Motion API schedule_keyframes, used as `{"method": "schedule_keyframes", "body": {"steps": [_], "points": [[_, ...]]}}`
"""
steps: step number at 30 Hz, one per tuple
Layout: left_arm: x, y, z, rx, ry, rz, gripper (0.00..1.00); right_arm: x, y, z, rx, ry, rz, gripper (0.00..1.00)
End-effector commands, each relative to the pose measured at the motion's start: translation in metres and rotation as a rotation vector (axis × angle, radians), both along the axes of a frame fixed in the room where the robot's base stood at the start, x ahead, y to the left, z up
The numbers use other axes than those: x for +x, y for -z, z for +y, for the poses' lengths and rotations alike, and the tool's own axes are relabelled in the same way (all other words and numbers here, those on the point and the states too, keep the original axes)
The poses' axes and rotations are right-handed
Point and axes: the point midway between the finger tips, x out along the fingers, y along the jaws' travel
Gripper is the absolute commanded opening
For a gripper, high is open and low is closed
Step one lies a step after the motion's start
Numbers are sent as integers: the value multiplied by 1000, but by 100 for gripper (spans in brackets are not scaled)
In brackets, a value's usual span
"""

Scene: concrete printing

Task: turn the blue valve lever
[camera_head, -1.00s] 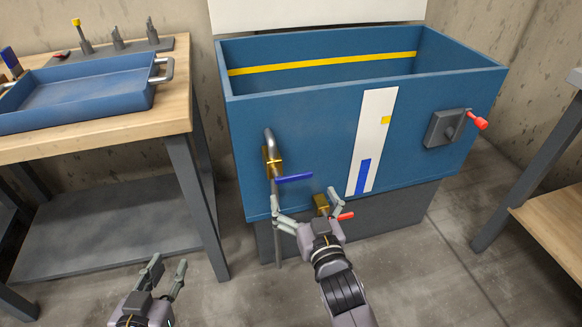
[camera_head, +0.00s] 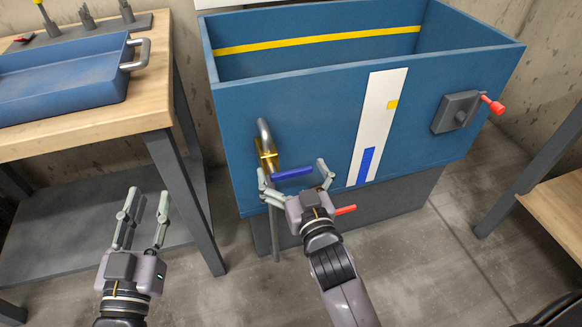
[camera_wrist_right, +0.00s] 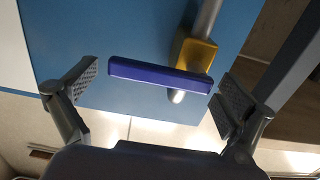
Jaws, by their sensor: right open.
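The blue valve lever (camera_head: 293,173) sticks out to the right from a brass valve (camera_head: 266,156) on a grey pipe at the front left of the blue tank (camera_head: 300,110). My right gripper (camera_head: 294,170) is open, with one finger on each side of the lever. In the right wrist view the lever (camera_wrist_right: 158,76) lies between the spread finger pads, with a gap at both ends; the brass valve body (camera_wrist_right: 195,56) is behind it. My left gripper (camera_head: 144,194) is open and empty, low near the workbench leg.
A red lever (camera_head: 345,210) sits low under the tank, close to my right gripper. A grey box with a red handle (camera_head: 492,104) is on the tank's right. A workbench (camera_head: 160,85) with a blue tray (camera_head: 60,88) stands at the left.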

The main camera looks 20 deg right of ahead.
Motion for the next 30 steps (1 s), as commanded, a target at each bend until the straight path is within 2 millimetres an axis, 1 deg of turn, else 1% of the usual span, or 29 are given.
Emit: {"method": "schedule_keyframes", "body": {"steps": [2, 5, 30], "points": [[0, 0, 0, 0, 0, 0, 30, 0, 0, 0, 1, 0, 0, 99], [0, 0, 0, 0, 0, 1, 30, 0, 0, 0, 1, 0, 0, 94], [0, 0, 0, 0, 0, 1, 30, 0, 0, 0, 1, -1, 0, 38]]}}
